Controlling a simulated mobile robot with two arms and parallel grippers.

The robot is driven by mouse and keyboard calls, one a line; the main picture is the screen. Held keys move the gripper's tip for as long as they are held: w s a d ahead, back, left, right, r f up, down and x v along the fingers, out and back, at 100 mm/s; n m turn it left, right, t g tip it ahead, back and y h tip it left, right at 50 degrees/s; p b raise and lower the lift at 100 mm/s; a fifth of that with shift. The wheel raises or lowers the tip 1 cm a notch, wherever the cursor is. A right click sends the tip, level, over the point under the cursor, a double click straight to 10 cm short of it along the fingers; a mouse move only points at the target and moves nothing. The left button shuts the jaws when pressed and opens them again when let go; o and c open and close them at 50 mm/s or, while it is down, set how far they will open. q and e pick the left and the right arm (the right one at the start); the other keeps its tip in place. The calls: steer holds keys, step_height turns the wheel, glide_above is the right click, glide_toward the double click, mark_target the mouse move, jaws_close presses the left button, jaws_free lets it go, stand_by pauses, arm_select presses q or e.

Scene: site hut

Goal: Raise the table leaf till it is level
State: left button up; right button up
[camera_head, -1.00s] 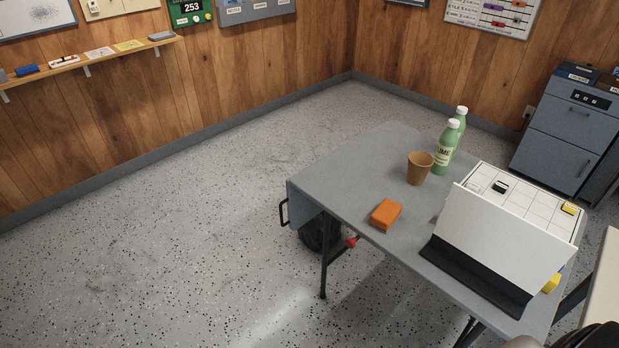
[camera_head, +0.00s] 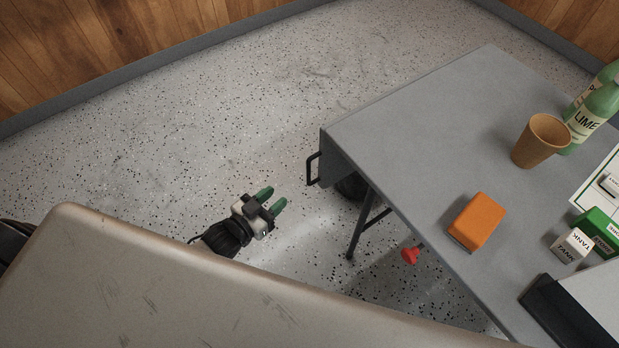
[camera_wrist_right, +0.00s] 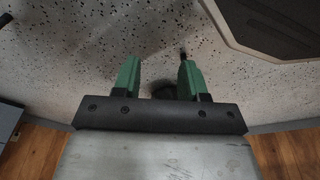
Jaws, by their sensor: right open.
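The grey table (camera_head: 420,130) stands at the right in the head view. Its leaf (camera_head: 338,165) hangs down at the left end, seen nearly edge-on, with a black handle (camera_head: 313,169) on its outer face. A red knob (camera_head: 410,255) shows under the table's near edge.
An orange block (camera_head: 477,221) lies near the table's front edge. A brown cup (camera_head: 540,140), green bottles (camera_head: 590,110) and a white block marked TANK (camera_head: 572,245) stand farther right. A dark table leg (camera_head: 361,222) stands below the leaf. The floor left of the table is clear.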

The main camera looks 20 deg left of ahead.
arm_select(q)
step_height(320, 180, up, 3)
steer(key=d+h, duration=0.1)
steer(key=b, duration=0.2)
glide_above(309, 183)
steer(key=shift+w+a+f+m+t, duration=0.1)
steer(key=shift+w+m+t, duration=0.15)
steer(key=shift+m+t, duration=0.05)
arm_select(e)
steer(key=shift+w+a+r, duration=0.1)
steer(key=shift+w+r, duration=0.4)
steer(key=shift+r, duration=0.3)
steer(key=shift+w+a+r, duration=0.1)
steer(key=shift+w+r, duration=0.45)
steer(key=shift+r, duration=0.3)
steer(key=shift+w+a+r, duration=0.1)
steer(key=shift+w+r, duration=0.4)
steer(key=shift+r, duration=0.3)
arm_select(q)
jaws_close()
